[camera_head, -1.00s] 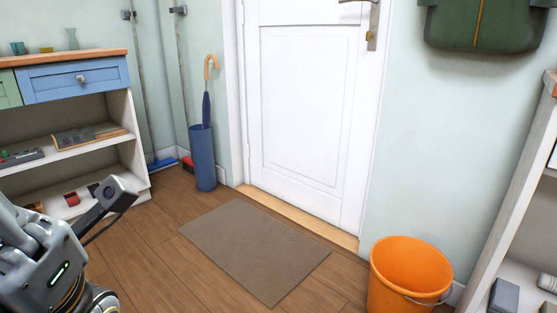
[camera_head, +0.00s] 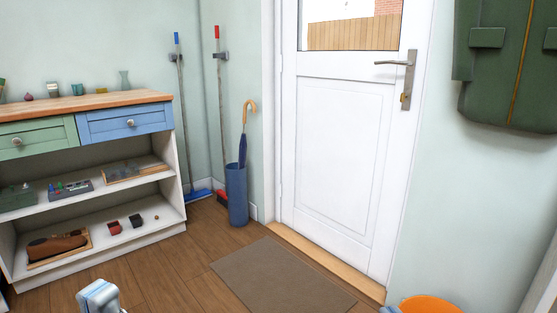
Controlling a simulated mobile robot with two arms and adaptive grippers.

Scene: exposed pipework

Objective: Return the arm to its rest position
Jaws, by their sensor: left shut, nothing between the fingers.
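Only a small grey-white part of my left arm's end (camera_head: 100,295) shows, at the bottom left edge in front of the wooden floor. The left gripper is shut with nothing held, and most of it and its arm is cut off by the lower edge. It is apart from the shelf unit and the mat. My right gripper does not show.
A shelf unit (camera_head: 100,223) with drawers stands at left. A blue umbrella stand (camera_head: 237,197) and brooms stand in the corner. A white door (camera_head: 335,155), a mat (camera_head: 275,278) and an orange bucket (camera_head: 432,305) are at centre and right. Floor between shelf and mat is clear.

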